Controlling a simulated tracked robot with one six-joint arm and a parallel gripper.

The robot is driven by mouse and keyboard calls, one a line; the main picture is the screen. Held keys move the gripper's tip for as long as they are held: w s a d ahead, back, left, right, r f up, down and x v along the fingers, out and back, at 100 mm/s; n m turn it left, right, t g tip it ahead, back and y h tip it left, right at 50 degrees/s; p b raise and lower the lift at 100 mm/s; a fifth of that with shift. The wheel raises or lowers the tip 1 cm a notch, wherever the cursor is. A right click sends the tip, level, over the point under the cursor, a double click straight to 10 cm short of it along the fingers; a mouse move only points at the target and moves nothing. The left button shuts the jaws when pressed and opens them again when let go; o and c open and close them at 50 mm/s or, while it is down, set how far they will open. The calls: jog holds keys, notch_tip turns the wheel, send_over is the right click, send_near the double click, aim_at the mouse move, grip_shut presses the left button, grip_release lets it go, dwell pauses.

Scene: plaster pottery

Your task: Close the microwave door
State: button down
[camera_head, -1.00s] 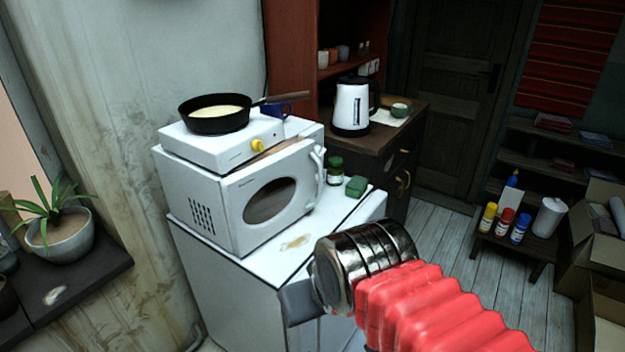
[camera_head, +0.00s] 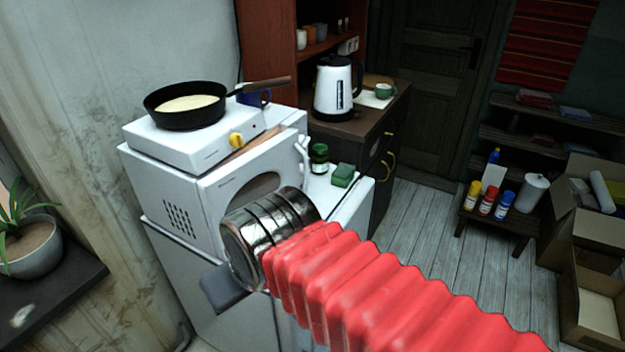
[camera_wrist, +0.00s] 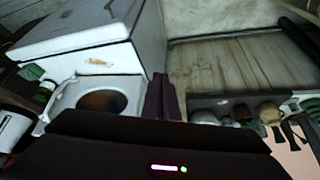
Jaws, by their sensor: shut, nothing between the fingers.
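The white microwave (camera_head: 172,207) stands on a white cabinet, and its door (camera_head: 212,200) faces front with a dark oval window. A brown wedge-shaped gap shows along the door's top edge, wider towards the handle (camera_head: 302,155) on the right, so the door looks slightly ajar. My gripper (camera_head: 222,288) is in front of the microwave, low in the head view, and my arm hides the door's lower right part. In the wrist view the shut, empty dark fingers (camera_wrist: 161,98) point past the door (camera_wrist: 62,100), which shows upside down at left. I see no contact.
A hot plate (camera_head: 190,148) with a frying pan (camera_head: 185,105) sits on the microwave. A green jar (camera_head: 319,158) and a green sponge (camera_head: 342,176) stand on the cabinet (camera_head: 352,205) right of the handle. A kettle (camera_head: 333,92) is behind.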

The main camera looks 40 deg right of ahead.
jog(key=w+d+t+h, duration=0.2)
jog(key=w+d, duration=0.4)
jog(key=d, duration=0.3)
jog(key=w+d+m+t+h, duration=0.1)
jog(key=w+d+h, duration=0.1)
jog(key=w+d, duration=0.5)
jog(key=w+d+t+h, duration=0.2)
jog(key=w+d, duration=0.2)
jog(key=d, duration=0.7)
jog(key=t+y, duration=0.2)
jog(key=t, duration=0.1)
send_near(308, 176)
notch_tip(308, 176, up, 3)
jog(key=d, duration=0.1)
jog(key=s+d+f+n+t+y, duration=0.1)
jog(key=s+d+f+t+y, duration=0.1)
jog(key=s, duration=0.6)
notch_tip(308, 176, down, 3)
jog(key=shift+s+r+t+y, duration=0.15)
jog(key=shift+t+y, duration=0.55)
jog(key=shift+y, duration=0.4)
jog(key=w, duration=0.4)
jog(key=w+f, duration=0.1)
jog(key=w, duration=0.9)
jog(key=shift+a+f, duration=0.1)
jog(key=shift+f, duration=0.05)
